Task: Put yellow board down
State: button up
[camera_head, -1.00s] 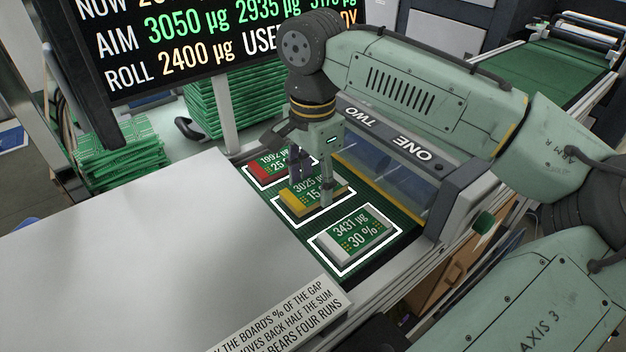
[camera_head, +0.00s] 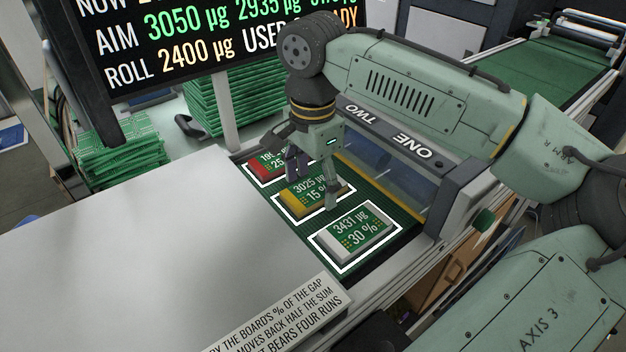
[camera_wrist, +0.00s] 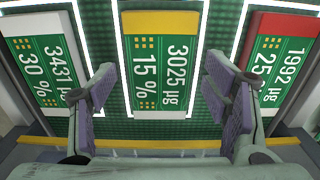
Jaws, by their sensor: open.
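The yellow board (camera_head: 297,196), green with a yellow end and marked 3025 µg and 15 %, lies flat inside the middle white outline on the dark green belt. It also shows in the wrist view (camera_wrist: 160,70), centred between my fingers. My gripper (camera_head: 313,190) is above it with its fingers spread apart. In the wrist view my gripper (camera_wrist: 163,100) is open, with one finger on each side of the board and a visible gap to both. Whether the fingertips touch the belt cannot be told.
A red-ended board (camera_wrist: 285,60) marked 1992 µg and a white-ended board (camera_head: 354,236) marked 3431 µg lie in the outlines on either side. A machine with rollers (camera_head: 390,135) stands close behind. A wide pale table (camera_head: 130,240) to the left is clear.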

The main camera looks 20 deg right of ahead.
aim_at(313, 189)
notch_tip(313, 189, up, 12)
jog(key=b, duration=0.1)
jog(key=shift+r, duration=0.15)
jog(key=shift+s, duration=0.1)
dwell(1.4)
